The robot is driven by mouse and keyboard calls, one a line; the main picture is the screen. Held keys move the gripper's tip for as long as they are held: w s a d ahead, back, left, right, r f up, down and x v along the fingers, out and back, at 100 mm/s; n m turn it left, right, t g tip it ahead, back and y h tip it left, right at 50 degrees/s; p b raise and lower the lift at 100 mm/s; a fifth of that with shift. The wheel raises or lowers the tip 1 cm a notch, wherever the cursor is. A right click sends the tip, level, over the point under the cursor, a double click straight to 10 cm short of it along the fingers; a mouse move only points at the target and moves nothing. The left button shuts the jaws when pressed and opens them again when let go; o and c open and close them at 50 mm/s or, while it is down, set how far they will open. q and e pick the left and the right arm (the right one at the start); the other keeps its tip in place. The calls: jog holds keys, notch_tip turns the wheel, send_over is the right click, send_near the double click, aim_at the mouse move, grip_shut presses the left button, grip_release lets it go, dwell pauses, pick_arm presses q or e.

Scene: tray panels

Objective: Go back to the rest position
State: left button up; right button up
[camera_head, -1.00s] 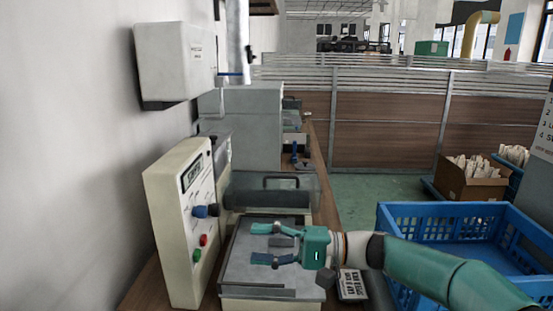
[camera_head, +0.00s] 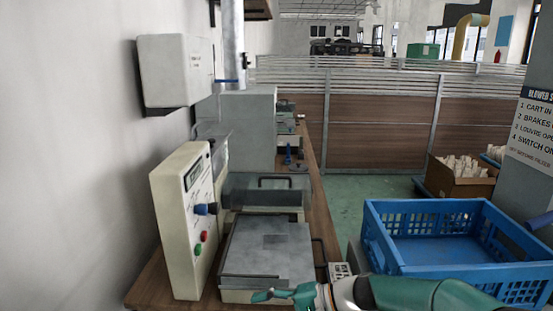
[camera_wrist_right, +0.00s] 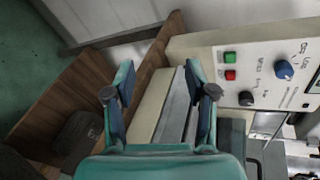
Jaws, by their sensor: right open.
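My right gripper (camera_head: 283,298) is at the bottom edge of the head view, in front of the flat grey tray plate (camera_head: 255,245) of the bench machine. One teal finger with a blue pad shows there; the rest is cut off by the frame. In the right wrist view the gripper (camera_wrist_right: 158,78) has its two fingers apart with nothing between them. Behind them are the machine's cream edge and a grey metal strip. My left gripper is in neither view.
The machine's control panel (camera_head: 183,222) stands left of the plate, its knobs and buttons also showing in the wrist view. A blue crate (camera_head: 385,258) is right of the bench, close to my right arm. A cardboard box (camera_head: 460,186) with pale items is farther back.

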jog(key=s+d+f+h+p, duration=0.2)
jog(key=s+d+f+h, duration=0.1)
jog(key=s+f, duration=0.3)
jog(key=s+d+f+g+h+p, duration=0.1)
jog(key=s+d+f+h+p, duration=0.1)
jog(key=s+d+f, duration=0.4)
jog(key=s+d+f+h+p, duration=0.3)
jog(key=s+f, duration=0.4)
jog(key=f, duration=0.3)
jog(key=shift+d+f+n+g+h, duration=0.4)
jog(key=shift+d+h, duration=0.3)
jog(key=shift+d, duration=0.05)
jog(key=shift+n+t, duration=0.3)
jog(key=shift+n, duration=0.6)
jog(key=s, duration=0.2)
jog(key=s+p, duration=0.1)
jog(key=s, duration=0.1)
jog(key=s+d+p, duration=0.1)
jog(key=s, duration=0.1)
jog(key=shift+s, duration=0.15)
jog(key=shift+c, duration=0.9)
jog(key=shift+s, duration=0.25)
jog(key=shift+c, duration=0.5)
jog(key=shift+s, duration=0.1)
